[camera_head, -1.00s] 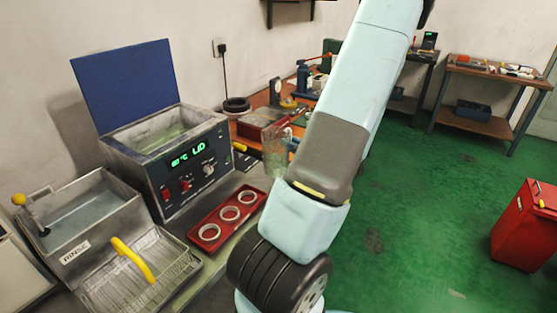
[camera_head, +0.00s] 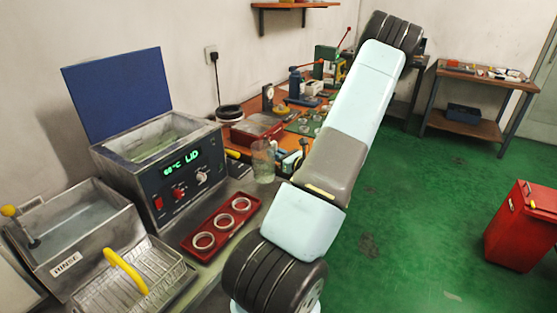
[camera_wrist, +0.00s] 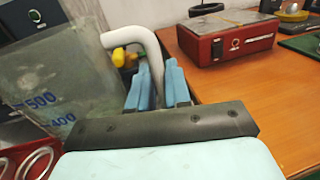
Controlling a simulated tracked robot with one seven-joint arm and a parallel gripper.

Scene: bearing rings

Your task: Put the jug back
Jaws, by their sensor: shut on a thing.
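The jug (camera_head: 264,162) is clear, with blue volume marks. In the head view it stands upright beside the control box of the heated bath, close to the bench surface; I cannot tell whether it touches it. In the wrist view the jug (camera_wrist: 60,85) fills the left side, and its pale handle (camera_wrist: 135,38) bends over toward the fingers. My gripper (camera_wrist: 158,85) has its blue fingers shut on the handle. In the head view my gripper (camera_head: 292,160) is partly hidden behind my arm.
The heated bath (camera_head: 165,180) has its blue lid up. A red tray (camera_head: 222,226) with three rings lies in front. A rinse tank (camera_head: 80,235) and a wire basket (camera_head: 135,280) stand at left. A red box (camera_wrist: 228,38) sits on the wooden bench (camera_wrist: 260,95).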

